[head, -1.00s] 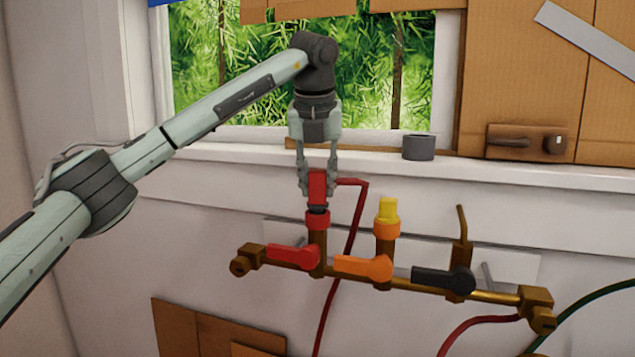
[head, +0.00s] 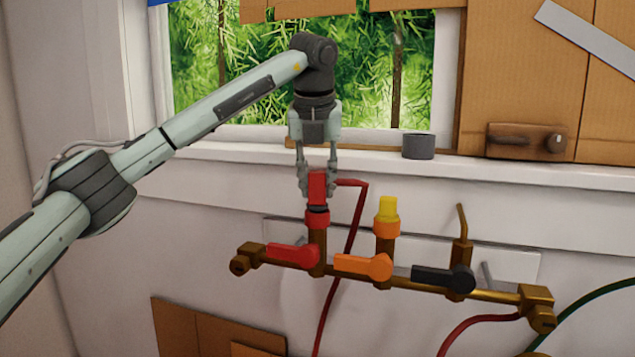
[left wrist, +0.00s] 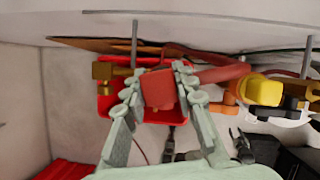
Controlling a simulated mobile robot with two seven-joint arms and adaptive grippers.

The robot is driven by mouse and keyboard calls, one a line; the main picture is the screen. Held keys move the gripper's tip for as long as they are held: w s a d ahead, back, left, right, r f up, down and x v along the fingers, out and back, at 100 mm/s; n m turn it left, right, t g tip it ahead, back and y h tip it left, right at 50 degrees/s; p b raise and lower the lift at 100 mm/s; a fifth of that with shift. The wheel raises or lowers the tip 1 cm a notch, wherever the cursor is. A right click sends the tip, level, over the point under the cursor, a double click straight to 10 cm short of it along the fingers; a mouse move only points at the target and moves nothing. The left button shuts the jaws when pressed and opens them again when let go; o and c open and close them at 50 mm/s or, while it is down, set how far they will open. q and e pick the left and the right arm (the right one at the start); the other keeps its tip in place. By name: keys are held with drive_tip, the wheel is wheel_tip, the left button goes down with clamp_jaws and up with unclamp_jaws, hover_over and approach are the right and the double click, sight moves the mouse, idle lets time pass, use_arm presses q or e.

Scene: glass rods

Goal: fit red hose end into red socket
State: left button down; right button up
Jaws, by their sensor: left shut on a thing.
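The red hose end (head: 317,186) is upright between the fingers of my left gripper (head: 317,178), which is shut on it. Its lower end is at the top of the red socket (head: 317,221) on the brass manifold, with a dark ring where they meet. I cannot tell how deep it sits. In the left wrist view the red hose end (left wrist: 158,89) is between the fingertips of my left gripper (left wrist: 159,92) and hides the socket's opening. The red hose (head: 358,215) runs right from it and then down. My right gripper is not in view.
The brass manifold (head: 410,287) carries a red lever (head: 293,253), an orange lever (head: 362,266) and a black lever (head: 442,277). A yellow end (head: 388,208) stands in the orange socket (head: 387,229). A grey ring (head: 418,147) stands on the window sill (head: 480,166). A green hose (head: 590,304) is at right.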

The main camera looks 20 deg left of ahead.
use_arm(q)
drive_tip(key=shift+f, duration=0.3)
drive_tip(key=c, duration=1.5)
unclamp_jaws()
drive_tip(key=shift+v, duration=5.55)
drive_tip(key=shift+f, duration=0.1)
